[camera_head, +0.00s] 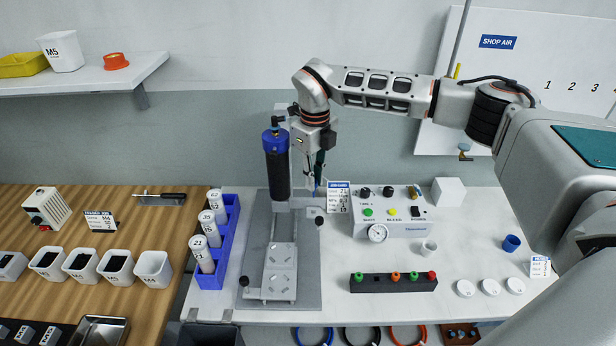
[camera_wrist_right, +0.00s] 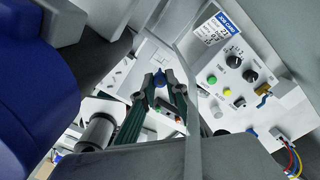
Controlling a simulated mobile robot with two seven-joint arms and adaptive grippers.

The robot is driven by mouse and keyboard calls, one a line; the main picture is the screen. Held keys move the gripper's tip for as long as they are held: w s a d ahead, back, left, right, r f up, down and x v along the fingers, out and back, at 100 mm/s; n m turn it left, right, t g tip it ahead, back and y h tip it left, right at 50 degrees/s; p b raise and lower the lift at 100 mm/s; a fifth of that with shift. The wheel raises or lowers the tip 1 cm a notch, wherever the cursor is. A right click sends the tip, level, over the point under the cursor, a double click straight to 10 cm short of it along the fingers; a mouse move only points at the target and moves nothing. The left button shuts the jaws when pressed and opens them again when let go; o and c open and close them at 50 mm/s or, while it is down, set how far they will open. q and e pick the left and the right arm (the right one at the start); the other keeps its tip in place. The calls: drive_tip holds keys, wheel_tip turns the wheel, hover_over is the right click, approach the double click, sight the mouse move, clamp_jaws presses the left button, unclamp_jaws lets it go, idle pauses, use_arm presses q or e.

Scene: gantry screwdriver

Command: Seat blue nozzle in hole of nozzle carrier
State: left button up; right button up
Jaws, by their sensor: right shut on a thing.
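My right gripper (camera_head: 317,184) points down beside the blue-and-black screwdriver body (camera_head: 277,165). It is shut on the small blue nozzle (camera_wrist_right: 160,79), whose blue shows between the fingertips in the right wrist view. A white bracket (camera_head: 299,203) lies just below the fingertips, at the foot of the screwdriver; it looks like the nozzle carrier. Its hole cannot be made out, nor whether the nozzle touches it. A black block (camera_head: 393,288) holds several green, orange and red nozzles, with a gap between the left green one and the orange one. My left gripper is not in view.
A control box (camera_head: 392,216) with knobs and a gauge stands right of the gripper, beside a job card (camera_head: 339,198). A blue rack (camera_head: 212,272) of white bottles stands left of the grey gantry base (camera_head: 308,268). White table is free around the white lids (camera_head: 490,287).

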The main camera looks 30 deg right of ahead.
sight(314, 193)
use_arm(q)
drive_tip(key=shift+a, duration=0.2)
use_arm(e)
drive_tip(key=shift+d+f, duration=0.1)
drive_tip(key=shift+f, duration=0.1)
drive_tip(key=shift+f, duration=0.1)
drive_tip(key=shift+f, duration=1.1)
drive_tip(key=shift+f+b, duration=0.5)
drive_tip(key=shift+b, duration=0.05)
drive_tip(key=shift+f+b, duration=0.35)
drive_tip(key=shift+f, duration=0.25)
drive_tip(key=shift+f+b, duration=0.25)
drive_tip(key=shift+b, duration=0.15)
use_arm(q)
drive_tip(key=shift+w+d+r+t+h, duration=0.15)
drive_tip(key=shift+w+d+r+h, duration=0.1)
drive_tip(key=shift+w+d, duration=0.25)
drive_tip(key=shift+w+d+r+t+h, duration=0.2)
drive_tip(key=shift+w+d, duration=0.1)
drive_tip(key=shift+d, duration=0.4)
